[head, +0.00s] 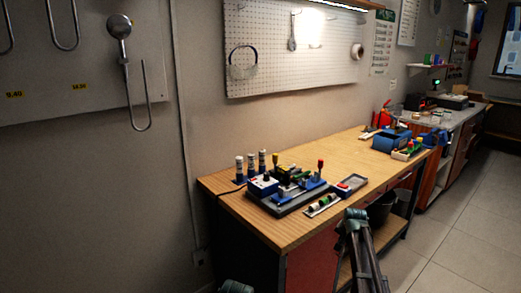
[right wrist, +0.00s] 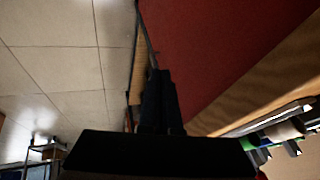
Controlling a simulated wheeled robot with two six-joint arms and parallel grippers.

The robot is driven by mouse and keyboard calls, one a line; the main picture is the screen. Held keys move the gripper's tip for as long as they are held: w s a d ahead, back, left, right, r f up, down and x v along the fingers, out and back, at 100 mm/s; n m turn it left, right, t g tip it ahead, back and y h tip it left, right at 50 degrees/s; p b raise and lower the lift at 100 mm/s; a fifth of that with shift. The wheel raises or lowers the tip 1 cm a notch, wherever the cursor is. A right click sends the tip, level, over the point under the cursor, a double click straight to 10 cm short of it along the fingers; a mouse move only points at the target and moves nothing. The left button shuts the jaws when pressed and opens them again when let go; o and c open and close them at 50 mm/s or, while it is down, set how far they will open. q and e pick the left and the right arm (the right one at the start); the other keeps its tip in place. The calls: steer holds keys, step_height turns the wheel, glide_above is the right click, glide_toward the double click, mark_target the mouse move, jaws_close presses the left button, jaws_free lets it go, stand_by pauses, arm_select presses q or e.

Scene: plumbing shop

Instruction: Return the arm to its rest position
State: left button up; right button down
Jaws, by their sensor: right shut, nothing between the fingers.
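My right arm (head: 357,240) rises from the bottom of the head view, in front of the workbench's front edge. I cannot make out its fingertips there. In the right wrist view my right gripper (right wrist: 158,75) shows as two dark fingers side by side, shut and empty. It points along the bench's red front panel (right wrist: 220,50) and touches nothing that I can see. A small teal part of my left arm (head: 236,286) shows at the bottom edge of the head view. My left gripper is out of view.
The wooden workbench (head: 330,160) carries a dark fixture (head: 288,200) with coloured parts, several upright cylinders, a small tray (head: 351,184) and a strip of fittings (head: 322,205). A blue bin (head: 384,142) stands farther back. A black bucket (head: 382,208) is below. Tiled floor (head: 450,230) at right is clear.

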steer(key=s+a+r+n+g+p, duration=0.2)
steer(key=s+a+n, duration=0.1)
steer(key=s+a, duration=0.75)
arm_select(q)
step_height(320, 180, up, 9)
steer(key=p, duration=0.5)
steer(key=shift+p, duration=0.4)
arm_select(e)
steer(key=s+a+r+n+g, duration=0.1)
steer(key=s+a+n, duration=0.2)
steer(key=s+a, duration=0.3)
steer(key=s+a+r+n+g, duration=0.1)
steer(key=s+a, duration=0.5)
steer(key=s, duration=0.6)
steer(key=s+a+r+n+g, duration=0.2)
steer(key=s+a+n, duration=0.4)
steer(key=s, duration=0.3)
steer(key=shift+s, duration=0.35)
arm_select(q)
steer(key=shift+f, duration=0.1)
